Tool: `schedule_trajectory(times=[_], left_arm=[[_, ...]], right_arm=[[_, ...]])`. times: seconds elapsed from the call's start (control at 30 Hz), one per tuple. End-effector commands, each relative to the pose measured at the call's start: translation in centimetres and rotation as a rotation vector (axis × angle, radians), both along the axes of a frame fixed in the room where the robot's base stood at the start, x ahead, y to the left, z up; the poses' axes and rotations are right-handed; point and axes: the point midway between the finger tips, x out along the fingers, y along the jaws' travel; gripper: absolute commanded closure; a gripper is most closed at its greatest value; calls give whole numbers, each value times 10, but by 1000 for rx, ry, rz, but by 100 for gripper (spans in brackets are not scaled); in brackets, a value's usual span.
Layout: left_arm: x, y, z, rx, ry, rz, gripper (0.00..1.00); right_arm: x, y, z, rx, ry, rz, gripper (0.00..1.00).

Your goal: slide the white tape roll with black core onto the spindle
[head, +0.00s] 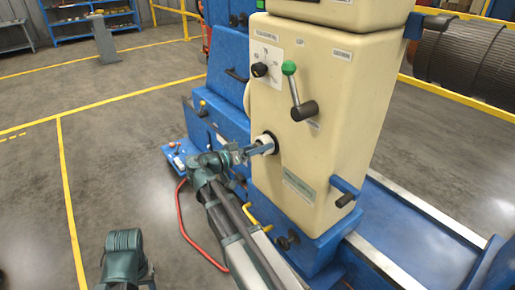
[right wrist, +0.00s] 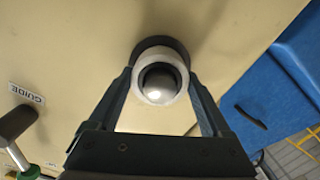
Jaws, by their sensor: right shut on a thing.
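The white tape roll with black core (right wrist: 139,86) is between the fingers of my right gripper (right wrist: 162,88), which is shut on it. In the head view the roll (head: 266,139) is at the cream machine's front face, with my right gripper (head: 252,151) reaching it from the left. The rounded metal end of the spindle (right wrist: 160,82) shows inside the roll's core in the right wrist view. How far the roll sits along the spindle cannot be told. A dark round shape lies behind the roll's upper edge.
The cream machine (head: 335,120) stands on a blue base. A green-knobbed lever (head: 296,88) and a black knob (head: 259,70) stick out above the spindle. A blue-and-black handle (head: 344,190) sticks out at lower right. Open floor lies at left.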

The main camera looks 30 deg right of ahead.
Motion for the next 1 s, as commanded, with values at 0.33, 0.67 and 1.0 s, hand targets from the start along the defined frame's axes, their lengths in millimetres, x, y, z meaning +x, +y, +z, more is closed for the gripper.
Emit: schedule_trajectory(times=[0.33,0.67,1.0], left_arm=[[0,0,0,0,0,0,50],[0,0,0,0,0,0,50],[0,0,0,0,0,0,50]], right_arm=[[0,0,0,0,0,0,1],[0,0,0,0,0,0,0],[0,1,0,0,0,1,0]])
